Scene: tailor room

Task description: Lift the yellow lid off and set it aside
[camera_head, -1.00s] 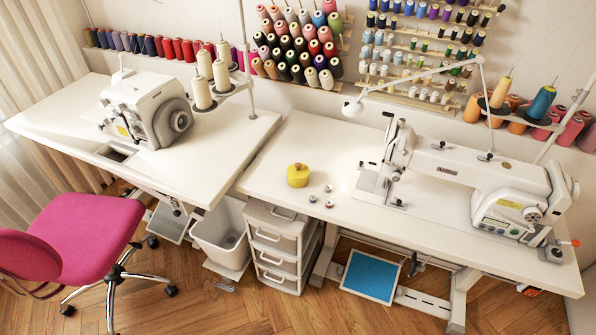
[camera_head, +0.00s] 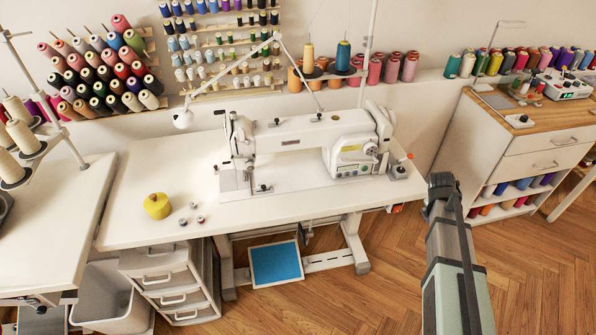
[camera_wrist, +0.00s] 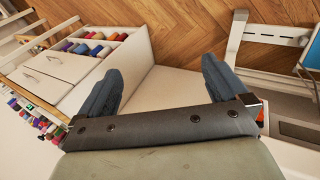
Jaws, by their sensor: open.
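A small round yellow container with a yellow lid (camera_head: 157,199) and a dark knob on top stands on the left part of the white sewing table (camera_head: 290,212). The lid appears to sit on it. My arm rises at the right of the head view, over the floor and well away from the container. My gripper (camera_wrist: 160,88) shows in the wrist view with its two dark fingers spread apart and nothing between them. The container is not visible in the wrist view.
Several small bobbins (camera_head: 193,206) lie just right of the container. A white sewing machine (camera_head: 300,150) fills the table's middle and right, with a thin lamp arm (camera_head: 235,62) behind. A wooden-topped cabinet (camera_head: 540,130) stands at the right. The front left tabletop is mostly clear.

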